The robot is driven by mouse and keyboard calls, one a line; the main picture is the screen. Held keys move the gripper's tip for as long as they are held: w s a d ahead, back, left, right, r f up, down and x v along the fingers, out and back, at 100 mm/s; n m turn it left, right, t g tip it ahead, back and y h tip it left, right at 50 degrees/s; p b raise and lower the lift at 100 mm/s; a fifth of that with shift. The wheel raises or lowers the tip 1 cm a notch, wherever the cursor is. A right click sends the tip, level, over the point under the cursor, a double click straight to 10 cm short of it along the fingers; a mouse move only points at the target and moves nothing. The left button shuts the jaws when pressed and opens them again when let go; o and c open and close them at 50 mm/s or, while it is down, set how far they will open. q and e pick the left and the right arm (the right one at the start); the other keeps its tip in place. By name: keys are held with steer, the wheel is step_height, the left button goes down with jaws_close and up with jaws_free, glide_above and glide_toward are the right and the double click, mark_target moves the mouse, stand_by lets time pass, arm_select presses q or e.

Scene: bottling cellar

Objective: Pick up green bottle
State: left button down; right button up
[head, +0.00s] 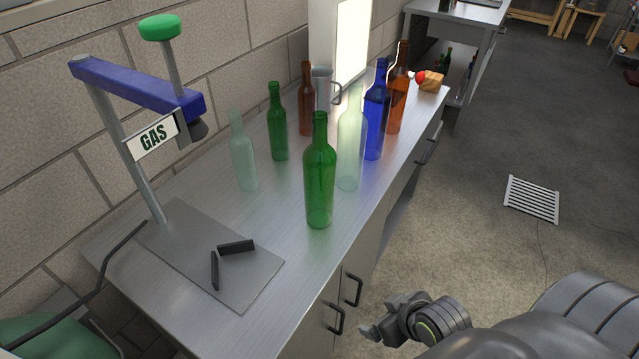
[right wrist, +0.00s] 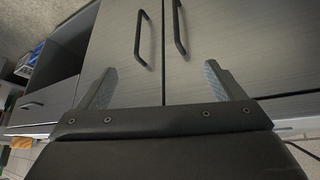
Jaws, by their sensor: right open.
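Two green bottles stand upright on the metal counter (head: 190,195). The nearer green bottle (head: 319,180) is close to the counter's front edge. The other green bottle (head: 277,125) is farther back, toward the wall. My right gripper (head: 372,322) is open and empty, low in front of the cabinet doors and apart from both bottles. In the right wrist view its two fingers (right wrist: 160,88) are spread, with cabinet doors and handles beyond them. No bottle shows between them. My left gripper is not in view.
Clear bottles (head: 243,155) (head: 349,145), a blue bottle (head: 376,115) and brown bottles (head: 398,90) (head: 306,105) stand around the green ones. A GAS corking stand (head: 150,195) occupies the counter's left. Door handles (head: 353,289) jut out. A floor grate (head: 532,199) lies right.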

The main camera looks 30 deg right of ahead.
steer(key=w+a+r+n+t+y, duration=0.3)
steer(key=w+r+t+y, duration=0.25)
steer(key=w+r, duration=0.2)
steer(key=m+t+h, duration=0.2)
steer(key=t, duration=0.4)
glide_toward(331, 194)
steer(key=p+x, duration=0.4)
steer(key=x, duration=0.5)
steer(key=shift+w, duration=0.15)
steer(key=shift+f+p+x, duration=0.15)
steer(key=shift+f+x, duration=0.05)
steer(key=shift+x, duration=0.8)
steer(key=shift+f+p+x, duration=0.2)
steer(key=shift+x, duration=0.8)
steer(key=shift+f+p+x, duration=0.15)
steer(key=shift+x, duration=0.85)
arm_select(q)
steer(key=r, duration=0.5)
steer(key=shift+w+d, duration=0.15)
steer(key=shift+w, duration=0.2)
arm_select(e)
steer(key=shift+a, duration=0.15)
steer(key=shift+c, duration=0.3)
